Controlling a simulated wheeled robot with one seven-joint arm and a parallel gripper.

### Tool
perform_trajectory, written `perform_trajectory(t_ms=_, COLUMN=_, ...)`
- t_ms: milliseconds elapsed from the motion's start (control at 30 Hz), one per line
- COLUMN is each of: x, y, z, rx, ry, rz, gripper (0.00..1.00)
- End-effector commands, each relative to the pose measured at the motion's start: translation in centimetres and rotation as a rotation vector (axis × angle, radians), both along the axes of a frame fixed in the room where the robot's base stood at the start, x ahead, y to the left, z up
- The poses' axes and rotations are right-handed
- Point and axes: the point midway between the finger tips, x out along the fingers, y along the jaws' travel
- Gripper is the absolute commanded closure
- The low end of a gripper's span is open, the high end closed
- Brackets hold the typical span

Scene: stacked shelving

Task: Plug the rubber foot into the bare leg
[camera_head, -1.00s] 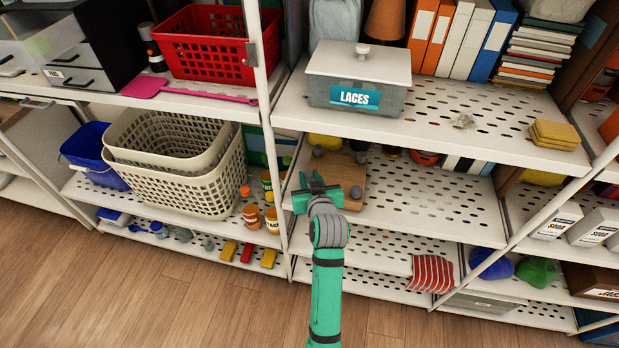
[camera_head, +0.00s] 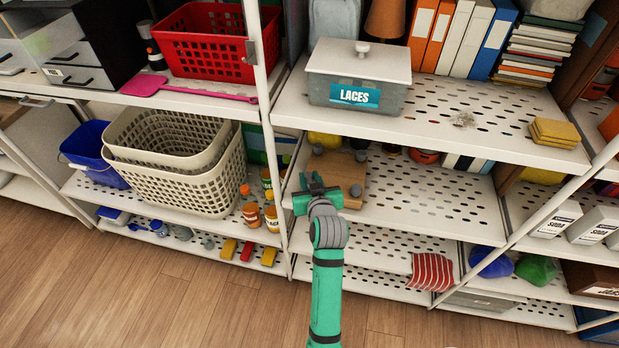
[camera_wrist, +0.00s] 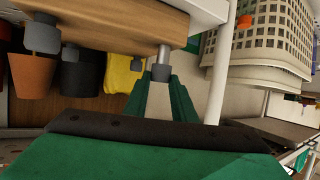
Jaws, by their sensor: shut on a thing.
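A wooden stool or board (camera_head: 345,172) lies on the middle shelf with its short legs up; it also shows at the top of the wrist view (camera_wrist: 120,18). Grey feet (camera_head: 355,191) cap its other visible legs, two of them at the left of the wrist view (camera_wrist: 42,38). The bare metal leg (camera_wrist: 164,53) shows in the wrist view. My gripper (camera_head: 312,184) is at the board's near left corner, shut on the grey rubber foot (camera_wrist: 160,73). The foot is lined up with the leg's end and appears to touch it; I cannot tell how far it is on.
The shelf above, with the laces box (camera_head: 350,95), overhangs the board closely. A shelf post (camera_head: 272,150) stands just left of my gripper, with orange-capped jars (camera_head: 251,214) beyond it. The perforated shelf (camera_head: 430,200) right of the board is clear.

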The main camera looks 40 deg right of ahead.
Motion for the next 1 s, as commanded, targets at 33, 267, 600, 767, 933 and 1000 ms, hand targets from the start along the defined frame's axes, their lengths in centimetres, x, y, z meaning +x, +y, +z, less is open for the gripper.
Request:
perform_trajectory(t_ms=33, x=0.0, y=0.0, z=-0.1, rx=0.0, ry=0.0, rz=0.0, gripper=1.0)
perform_trajectory(t_ms=267, x=0.0, y=0.0, z=-0.6, rx=0.0, ry=0.001, rz=0.0, gripper=1.0)
perform_trajectory(t_ms=600, x=0.0, y=0.0, z=-1.4, rx=0.0, ry=0.001, rz=0.0, gripper=1.0)
perform_trajectory(t_ms=767, x=0.0, y=0.0, z=-1.7, rx=0.0, ry=0.0, rz=0.0, gripper=1.0)
perform_trajectory(t_ms=933, x=0.0, y=0.0, z=-2.1, rx=0.0, ry=0.001, rz=0.0, gripper=1.0)
perform_trajectory(t_ms=1000, x=0.0, y=0.0, z=-2.1, rx=0.001, ry=0.002, rz=0.0, gripper=0.74)
